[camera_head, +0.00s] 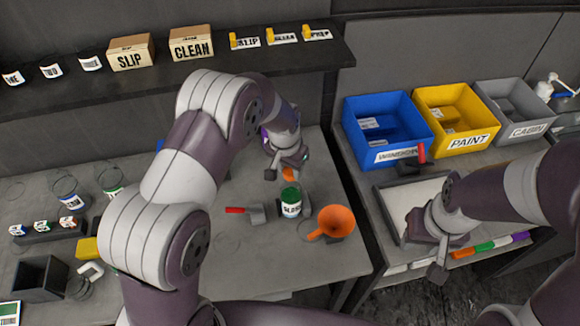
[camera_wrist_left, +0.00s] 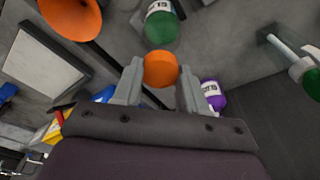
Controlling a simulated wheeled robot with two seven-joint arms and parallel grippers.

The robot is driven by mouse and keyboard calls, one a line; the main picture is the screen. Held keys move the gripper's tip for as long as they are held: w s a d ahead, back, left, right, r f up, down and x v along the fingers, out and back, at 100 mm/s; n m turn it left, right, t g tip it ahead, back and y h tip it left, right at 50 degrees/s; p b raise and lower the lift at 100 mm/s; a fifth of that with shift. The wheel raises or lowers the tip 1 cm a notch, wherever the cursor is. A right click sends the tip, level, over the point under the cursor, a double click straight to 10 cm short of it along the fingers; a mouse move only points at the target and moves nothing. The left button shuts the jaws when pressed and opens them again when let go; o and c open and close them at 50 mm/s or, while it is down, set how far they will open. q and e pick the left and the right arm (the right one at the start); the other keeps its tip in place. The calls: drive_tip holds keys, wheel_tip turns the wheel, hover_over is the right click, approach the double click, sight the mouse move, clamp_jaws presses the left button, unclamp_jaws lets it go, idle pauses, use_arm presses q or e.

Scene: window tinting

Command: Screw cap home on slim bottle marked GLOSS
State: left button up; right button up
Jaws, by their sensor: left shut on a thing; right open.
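My left gripper (camera_head: 287,168) is shut on an orange cap (camera_wrist_left: 160,70), held between its fingertips above the table. The cap also shows under the fingers in the head view (camera_head: 289,175). A purple bottle (camera_wrist_left: 210,92) with a white label stands just beyond the right finger in the left wrist view. Its label is partly hidden and seems to read GLOSS. In the head view only a sliver of purple (camera_head: 265,134) shows behind the gripper. My right gripper (camera_head: 422,258) is open and empty near the pale tray at the right.
A green-topped jar (camera_head: 291,201) and an orange funnel (camera_head: 337,220) stand close to my left gripper. A red-handled tool (camera_head: 244,211) lies left of the jar. Blue (camera_head: 384,130), yellow (camera_head: 452,117) and grey (camera_head: 512,108) bins stand at the right. A dark shelf (camera_head: 200,74) runs behind.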

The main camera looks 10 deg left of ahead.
use_arm(q)
drive_tip(key=shift+f+b, duration=0.45)
drive_tip(key=shift+f, duration=0.2)
drive_tip(key=o, duration=1.1)
drive_tip(key=shift+r, duration=0.4)
drive_tip(key=r+b, duration=0.1)
drive_tip(key=r, duration=0.3)
drive_tip(key=s+r+b, duration=0.1)
drive_tip(key=r, duration=0.3)
drive_tip(key=r+b, duration=0.2)
drive_tip(key=r, duration=0.1)
drive_tip(key=shift+s+a+r, duration=0.35)
drive_tip(key=shift+a+r, duration=0.05)
